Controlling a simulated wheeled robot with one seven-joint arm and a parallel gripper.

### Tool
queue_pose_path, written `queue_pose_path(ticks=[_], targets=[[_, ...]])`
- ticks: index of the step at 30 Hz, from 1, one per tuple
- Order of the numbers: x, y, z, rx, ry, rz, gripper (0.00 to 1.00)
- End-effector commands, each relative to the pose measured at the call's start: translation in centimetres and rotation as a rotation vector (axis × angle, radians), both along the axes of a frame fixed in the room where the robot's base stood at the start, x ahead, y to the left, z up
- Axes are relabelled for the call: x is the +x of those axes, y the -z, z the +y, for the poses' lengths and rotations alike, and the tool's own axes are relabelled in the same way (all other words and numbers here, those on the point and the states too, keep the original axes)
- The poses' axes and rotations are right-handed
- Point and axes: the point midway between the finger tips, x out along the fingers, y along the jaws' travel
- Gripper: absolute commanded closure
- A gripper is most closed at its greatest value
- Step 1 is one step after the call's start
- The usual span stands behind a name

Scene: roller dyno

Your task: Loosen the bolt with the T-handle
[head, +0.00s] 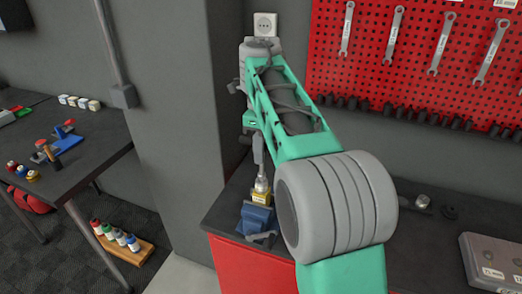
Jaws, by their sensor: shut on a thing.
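My gripper (249,125) is at the end of my arm above the workbench, partly hidden by my own arm links. It is shut on the T-handle (260,165), whose grey shaft points down, close to upright. The shaft's lower end meets the top of a yellow block (261,197). The block sits in a blue vise (257,217) on the bench. The bolt cannot be made out; the shaft's end covers that spot. The T-handle's crossbar is hidden at my gripper.
The dark-topped bench with a red front (240,270) runs right. A grey case (490,262) lies at its right end. A red pegboard (420,70) with wrenches hangs behind. A side table (95,150) with small items stands left, beyond a grey pillar.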

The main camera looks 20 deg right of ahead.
Motion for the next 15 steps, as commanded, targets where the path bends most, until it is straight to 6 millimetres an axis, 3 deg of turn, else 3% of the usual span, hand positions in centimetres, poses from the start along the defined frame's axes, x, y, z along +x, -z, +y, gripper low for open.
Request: queue_pose_path(ticks=[15], targets=[[0.0,1.3,0.0,0.000,-0.001,-0.001,1.00]])
